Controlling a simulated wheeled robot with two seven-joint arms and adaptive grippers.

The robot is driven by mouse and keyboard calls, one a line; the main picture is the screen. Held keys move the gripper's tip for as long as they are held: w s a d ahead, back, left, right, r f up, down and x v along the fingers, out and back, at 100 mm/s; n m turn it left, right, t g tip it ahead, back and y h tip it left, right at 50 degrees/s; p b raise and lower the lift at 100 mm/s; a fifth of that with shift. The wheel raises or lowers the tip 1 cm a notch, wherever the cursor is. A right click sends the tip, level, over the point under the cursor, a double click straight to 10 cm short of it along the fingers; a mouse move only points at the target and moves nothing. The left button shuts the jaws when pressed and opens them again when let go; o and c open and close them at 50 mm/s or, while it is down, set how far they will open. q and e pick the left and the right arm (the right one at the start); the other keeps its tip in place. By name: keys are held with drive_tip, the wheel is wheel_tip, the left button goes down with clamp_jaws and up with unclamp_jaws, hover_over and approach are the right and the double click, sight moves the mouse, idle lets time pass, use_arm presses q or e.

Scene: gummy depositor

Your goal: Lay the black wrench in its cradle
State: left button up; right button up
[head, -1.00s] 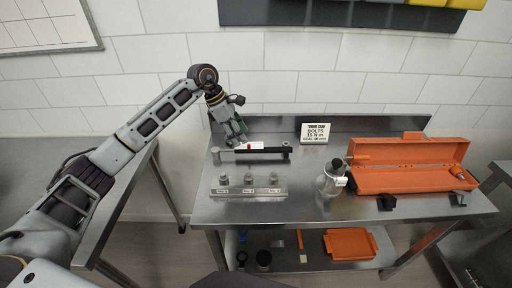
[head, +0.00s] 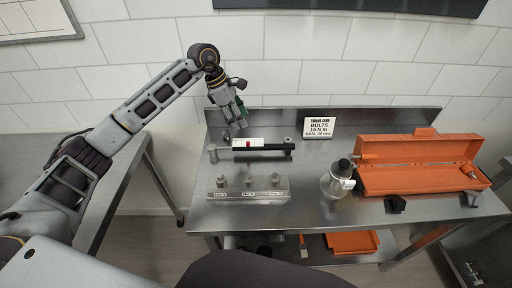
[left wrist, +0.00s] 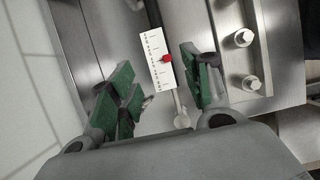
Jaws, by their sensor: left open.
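The black wrench (head: 272,148) lies flat on the steel table, its black handle to the right and its silver head to the left. A white scale plate with a red pointer (head: 248,142) is by its middle. Two black brackets, the left one (head: 396,204) and the right one (head: 472,197), stand in front of the orange case and look like the cradle; they are empty. My left gripper (head: 238,121) is open just above and behind the wrench's left part. In the left wrist view the scale plate (left wrist: 157,58) and silver shaft (left wrist: 177,106) show between the green fingertips.
A metal block with bolts (head: 248,188) lies in front of the wrench. A torque card (head: 320,127) stands at the back.

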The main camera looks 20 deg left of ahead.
use_arm(q)
drive_tip(key=p, duration=0.1)
hover_over(255, 145)
drive_tip(key=a, duration=0.3)
drive_tip(key=f, duration=0.7)
drive_tip(key=shift+s+d, duration=0.15)
drive_tip(key=shift+d, duration=0.1)
drive_tip(key=shift+d+f, duration=0.15)
drive_tip(key=shift+f, duration=0.35)
drive_tip(key=shift+p+x, duration=0.45)
drive_tip(key=shift+x, duration=0.5)
drive_tip(key=shift+p+x, duration=0.35)
drive_tip(key=shift+x, duration=1.2)
drive_tip(key=shift+d+f, duration=0.1)
drive_tip(key=shift+d, duration=0.05)
use_arm(e)
drive_tip(key=r, duration=0.2)
drive_tip(key=shift+s+a+r, duration=0.2)
drive_tip(key=shift+a+r, duration=0.15)
drive_tip(key=shift+a, duration=0.05)
drive_tip(key=shift+a, duration=0.35)
